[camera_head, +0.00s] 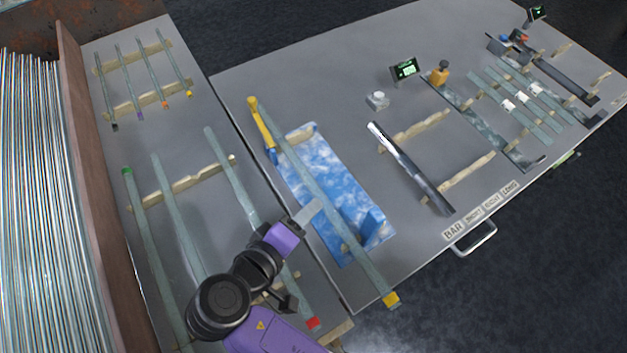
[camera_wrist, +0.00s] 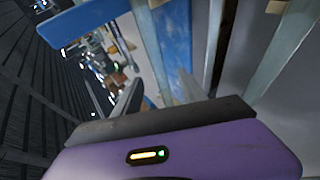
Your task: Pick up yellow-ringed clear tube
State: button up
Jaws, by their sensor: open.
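A long clear tube with a yellow ring at its near end (camera_head: 362,262) lies slantwise across a blue-and-white cloud-patterned tray (camera_head: 308,148). Its near end sticks out past the tray and the table's edge. My gripper (camera_head: 314,208) is open beside the tube's middle, with its tip overlapping the tube in the head view; I cannot tell whether it touches. In the wrist view a pale glass length (camera_wrist: 152,50) runs past the dark finger, next to a blue surface (camera_wrist: 174,35). A second, short clear tube with a yellow end (camera_head: 181,77) lies on the far-left rack.
Longer tubes with green (camera_head: 141,213) and red (camera_head: 232,175) ends lie on wooden supports at left. A dark bar (camera_head: 408,166) rests at right. The table's middle back is clear.

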aim_at(313, 186)
jog(key=x, duration=0.5)
jog(key=shift+d+p, duration=0.35)
jog(key=shift+p, duration=0.05)
jog(key=shift+s, duration=0.1)
grip_shut()
